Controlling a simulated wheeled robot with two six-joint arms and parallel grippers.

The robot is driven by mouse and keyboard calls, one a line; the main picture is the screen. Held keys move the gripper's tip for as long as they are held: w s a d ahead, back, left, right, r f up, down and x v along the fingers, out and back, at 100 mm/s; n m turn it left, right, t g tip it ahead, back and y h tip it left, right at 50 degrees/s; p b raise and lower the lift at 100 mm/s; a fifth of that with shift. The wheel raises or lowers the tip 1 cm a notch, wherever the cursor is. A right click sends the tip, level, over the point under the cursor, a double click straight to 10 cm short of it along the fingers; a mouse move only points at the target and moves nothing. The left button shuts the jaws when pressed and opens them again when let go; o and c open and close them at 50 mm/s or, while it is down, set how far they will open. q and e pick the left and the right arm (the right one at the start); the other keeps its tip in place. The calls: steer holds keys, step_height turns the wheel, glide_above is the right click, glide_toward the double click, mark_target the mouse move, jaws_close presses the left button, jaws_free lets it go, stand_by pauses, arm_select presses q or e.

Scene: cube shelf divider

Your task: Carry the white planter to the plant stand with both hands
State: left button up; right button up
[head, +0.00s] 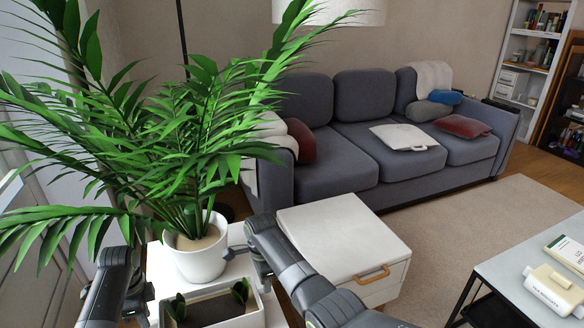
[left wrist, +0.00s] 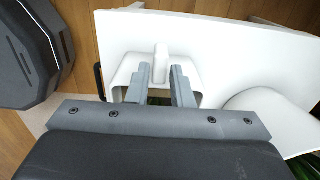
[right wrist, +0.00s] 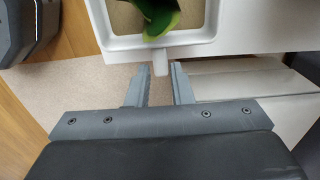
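The white planter (head: 252,316) is a rectangular box with soil and small green plants, at the bottom of the head view. It is seen from its ends in the left wrist view (left wrist: 122,75) and the right wrist view (right wrist: 125,43). My left gripper (left wrist: 162,70) is open, with the planter's end tab between its fingertips. My right gripper (right wrist: 160,68) is open at the other end, its right fingertip close to that tab; I cannot tell if they touch. In the head view my right gripper (head: 262,275) is beside the planter. I cannot surely identify the plant stand.
A tall palm in a round white pot (head: 202,258) stands on a white surface (head: 238,236) just behind the planter. A white cabinet (head: 345,235) with a wooden handle is to the right. A grey sofa (head: 345,148) and a low table (head: 510,275) are farther off; open carpet (head: 450,220) lies between.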

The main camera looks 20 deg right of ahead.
steer(key=shift+r, duration=1.65)
arm_select(q)
step_height(320, 180, up, 12)
arm_select(e)
step_height(320, 180, up, 8)
steer(key=shift+f, duration=0.25)
stand_by(0.5)
